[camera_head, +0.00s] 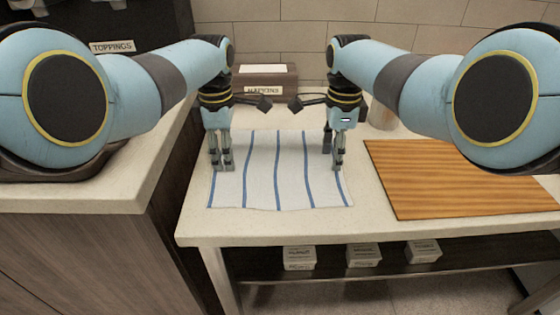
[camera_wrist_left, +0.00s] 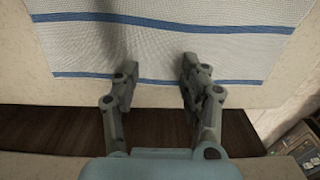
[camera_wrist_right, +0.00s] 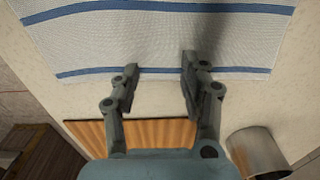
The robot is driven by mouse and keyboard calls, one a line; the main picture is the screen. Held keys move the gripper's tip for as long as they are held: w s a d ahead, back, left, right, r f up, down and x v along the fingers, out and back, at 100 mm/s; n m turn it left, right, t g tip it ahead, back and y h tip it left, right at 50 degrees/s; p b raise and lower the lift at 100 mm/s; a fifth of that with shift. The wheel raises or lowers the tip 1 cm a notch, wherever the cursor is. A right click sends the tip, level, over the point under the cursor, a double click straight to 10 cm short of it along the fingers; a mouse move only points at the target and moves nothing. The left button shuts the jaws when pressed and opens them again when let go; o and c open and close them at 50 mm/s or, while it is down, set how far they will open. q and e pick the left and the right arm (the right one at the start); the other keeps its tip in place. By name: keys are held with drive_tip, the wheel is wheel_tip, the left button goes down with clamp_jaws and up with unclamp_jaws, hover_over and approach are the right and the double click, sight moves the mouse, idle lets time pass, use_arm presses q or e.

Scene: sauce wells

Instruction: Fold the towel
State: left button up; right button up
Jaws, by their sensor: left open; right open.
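A white towel with several blue stripes (camera_head: 262,180) lies flat and spread on the light counter. It also shows in the left wrist view (camera_wrist_left: 150,48) and in the right wrist view (camera_wrist_right: 150,40). My left gripper (camera_head: 222,168) is open above the towel's left edge, fingers pointing down. In the left wrist view its fingertips (camera_wrist_left: 157,75) are apart with nothing between them but towel. My right gripper (camera_head: 333,168) is open above the towel's right edge. Its fingertips (camera_wrist_right: 160,72) are apart and empty. Whether any fingertip touches the cloth, I cannot tell.
A wooden board (camera_head: 450,178) lies right of the towel. A metal cylinder (camera_wrist_right: 258,153) stands near it, behind my right arm. A labelled box (camera_head: 264,82) stands at the back. Small boxes (camera_head: 363,255) sit on the shelf below. A higher counter (camera_head: 95,190) borders the left.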

use_arm(q)
drive_tip(key=shift+f, duration=0.25)
use_arm(e)
drive_tip(key=shift+f, duration=0.2)
use_arm(q)
drive_tip(key=shift+r, duration=0.1)
drive_tip(key=shift+c, duration=1.1)
use_arm(e)
drive_tip(key=shift+r, duration=0.1)
drive_tip(key=shift+c, duration=1)
use_arm(q)
drive_tip(key=shift+s, duration=0.1)
drive_tip(key=c, duration=0.7)
use_arm(e)
drive_tip(key=shift+s, duration=0.1)
drive_tip(key=c, duration=0.7)
clamp_jaws()
drive_tip(key=shift+s+f, duration=0.1)
drive_tip(key=shift+f, duration=0.15)
